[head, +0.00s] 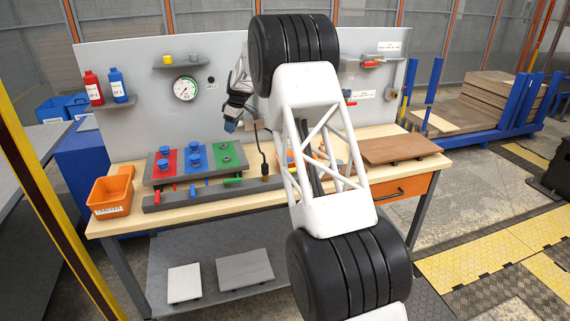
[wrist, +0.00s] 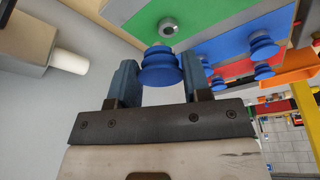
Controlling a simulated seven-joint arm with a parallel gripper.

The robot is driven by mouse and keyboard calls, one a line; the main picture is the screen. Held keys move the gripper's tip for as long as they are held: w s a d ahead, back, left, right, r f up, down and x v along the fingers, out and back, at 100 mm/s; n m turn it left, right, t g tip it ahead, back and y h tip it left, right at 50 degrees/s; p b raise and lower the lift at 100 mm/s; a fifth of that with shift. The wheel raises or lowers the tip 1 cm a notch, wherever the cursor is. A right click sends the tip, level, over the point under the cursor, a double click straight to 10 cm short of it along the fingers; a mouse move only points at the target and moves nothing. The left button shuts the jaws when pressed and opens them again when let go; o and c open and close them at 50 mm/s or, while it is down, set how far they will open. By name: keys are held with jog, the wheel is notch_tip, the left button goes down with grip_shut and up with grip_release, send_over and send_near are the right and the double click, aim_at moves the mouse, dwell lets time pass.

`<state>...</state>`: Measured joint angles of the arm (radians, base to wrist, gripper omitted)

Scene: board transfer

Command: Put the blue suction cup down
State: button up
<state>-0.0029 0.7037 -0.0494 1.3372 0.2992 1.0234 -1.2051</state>
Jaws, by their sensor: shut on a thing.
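My gripper (wrist: 160,68) is shut on the blue suction cup (wrist: 160,70) in the wrist view, with a blue-grey finger on each side of it. In the head view my gripper (head: 231,123) is up behind the board, close to the back panel; the held cup is too small to tell there. The board has a red strip (head: 176,171), a blue strip (head: 203,158) and a green strip (head: 238,162). Blue cups stand on the red and blue strips. The green strip shows two grey-green fittings; one metal fitting (wrist: 168,27) shows just beyond the held cup in the wrist view.
An orange bin (head: 110,193) stands left of the board. A grey rail (head: 200,194) with coloured levers runs along its front. A dark upright rod (head: 261,150) stands to its right. A brown wooden board (head: 398,149) lies at the right. My arm hides the middle of the table.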

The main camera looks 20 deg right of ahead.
jog(key=s+d+f+n, duration=0.1)
jog(key=s+d, duration=0.3)
jog(key=d, duration=0.5)
jog(key=s+d+n, duration=0.1)
jog(key=s+d, duration=0.3)
jog(key=d, duration=0.5)
jog(key=s+d+f+n+g, duration=0.1)
jog(key=s+d, duration=0.3)
jog(key=d, duration=0.5)
jog(key=shift+s+d+f+n, duration=0.3)
jog(key=shift+d+f+n, duration=0.05)
jog(key=shift+d+n, duration=0.05)
jog(key=shift+f, duration=3.15)
jog(key=shift+f, duration=1.9)
jog(key=o, duration=0.7)
jog(key=shift+f, duration=0.1)
